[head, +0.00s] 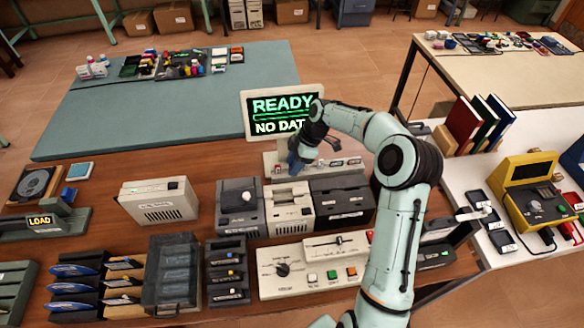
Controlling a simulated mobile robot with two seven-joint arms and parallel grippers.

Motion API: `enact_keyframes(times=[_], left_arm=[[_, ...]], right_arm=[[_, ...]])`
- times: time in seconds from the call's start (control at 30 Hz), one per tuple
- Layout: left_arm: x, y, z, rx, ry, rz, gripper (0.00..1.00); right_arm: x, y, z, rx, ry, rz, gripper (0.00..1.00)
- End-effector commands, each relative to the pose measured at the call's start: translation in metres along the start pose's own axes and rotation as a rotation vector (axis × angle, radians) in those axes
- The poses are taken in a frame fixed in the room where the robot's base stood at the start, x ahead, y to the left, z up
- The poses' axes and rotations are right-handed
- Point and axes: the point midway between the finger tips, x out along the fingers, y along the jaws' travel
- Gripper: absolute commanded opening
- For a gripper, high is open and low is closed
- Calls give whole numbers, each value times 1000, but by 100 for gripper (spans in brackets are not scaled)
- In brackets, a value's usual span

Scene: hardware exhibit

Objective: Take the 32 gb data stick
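I cannot tell which item is the 32 gb data stick, because no capacity label is readable at this size. My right gripper (300,158) is in front of the monitor (256,128), above its pale base (330,178). The fingers are small, dark and bluish, and I cannot tell whether they are open or hold anything. The monitor reads READY and NO DAT, with the rest covered by my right arm. My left gripper is not in view.
Drive boxes (240,205) and a button panel (310,268) stand before the monitor. A LOAD unit (45,222) is at far left. The white table (470,240) on the right holds a yellow terminal (530,170) and books (463,125).

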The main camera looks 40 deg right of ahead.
Motion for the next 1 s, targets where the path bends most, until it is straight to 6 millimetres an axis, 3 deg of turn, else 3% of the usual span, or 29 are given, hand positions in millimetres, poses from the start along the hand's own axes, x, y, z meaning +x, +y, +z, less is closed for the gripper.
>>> enact_keyframes(times=[0.07, 0.1, 0.2, 0.67, 0.87, 1.0], left_arm=[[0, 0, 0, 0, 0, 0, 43], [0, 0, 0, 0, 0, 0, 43], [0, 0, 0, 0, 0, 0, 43], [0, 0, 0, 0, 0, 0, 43], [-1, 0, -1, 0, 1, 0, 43], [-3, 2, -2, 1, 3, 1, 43]], right_arm=[[0, 0, 0, 0, 0, 0, 39], [0, 0, 0, 0, 0, 0, 33], [0, 0, 0, 0, 0, 0, 0], [-4, 0, -1, 0, 0, 1, 0], [-25, 1, -10, -1, 0, 4, 0], [-55, 1, -23, -1, 0, 7, 0]])
